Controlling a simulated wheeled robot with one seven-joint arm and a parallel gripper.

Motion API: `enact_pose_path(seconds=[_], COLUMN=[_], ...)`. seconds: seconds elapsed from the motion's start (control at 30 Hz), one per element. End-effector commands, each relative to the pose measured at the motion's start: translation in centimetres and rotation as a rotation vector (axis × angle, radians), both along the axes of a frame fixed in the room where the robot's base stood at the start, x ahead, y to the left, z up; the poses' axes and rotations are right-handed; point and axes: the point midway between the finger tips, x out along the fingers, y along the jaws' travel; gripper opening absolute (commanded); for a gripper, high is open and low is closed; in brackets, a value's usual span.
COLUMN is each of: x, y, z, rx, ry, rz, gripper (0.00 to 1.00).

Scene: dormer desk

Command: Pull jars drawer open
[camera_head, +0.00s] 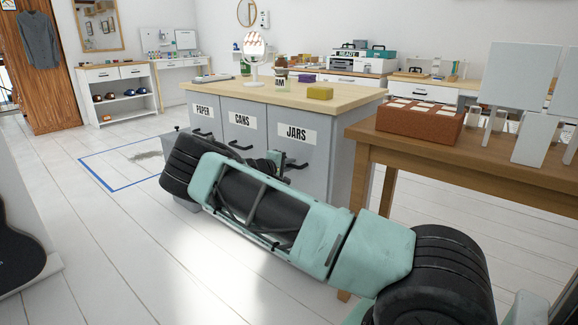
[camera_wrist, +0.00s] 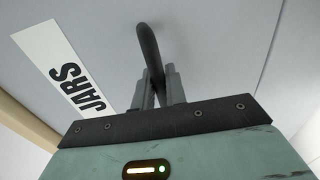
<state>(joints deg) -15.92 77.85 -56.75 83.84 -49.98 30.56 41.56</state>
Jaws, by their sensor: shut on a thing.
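The jars drawer (camera_head: 312,160) is the right one of three grey fronts in the cabinet, with a white JARS label; its front also fills the wrist view (camera_wrist: 225,60). It appears flush with its neighbours. Its dark bar handle (camera_wrist: 149,50) stands out from the front below the label, and part of it shows in the head view (camera_head: 298,166). My gripper (camera_wrist: 158,85) is shut on the handle, with a finger on each side of it. In the head view my arm hides the lower part of the cabinet and most of the gripper.
The PAPER (camera_head: 203,117) and CANS (camera_head: 242,130) fronts are to the left. The cabinet top (camera_head: 350,97) holds a mirror and a yellow block. A brown table (camera_head: 480,158) stands close on the right. White floor (camera_head: 130,225) is open at front left.

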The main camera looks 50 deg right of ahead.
Motion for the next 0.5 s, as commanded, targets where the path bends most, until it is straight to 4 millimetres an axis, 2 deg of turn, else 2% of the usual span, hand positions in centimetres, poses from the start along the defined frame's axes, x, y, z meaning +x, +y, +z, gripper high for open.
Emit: enact_pose_path(seconds=[0.17, 0.27, 0.37, 0.5], x=[0.0, -0.2, -0.4, -0.7], y=[1.6, 3.5, 6.1, 10.7], z=[0.1, 0.2, 0.3, 0.3], rx=[0.000, 0.000, 0.000, 0.001], ry=[0.001, 0.002, 0.002, 0.003], rz=[0.002, 0.002, 0.005, 0.006], gripper=[0.00, 0.00, 0.00, 0.00])
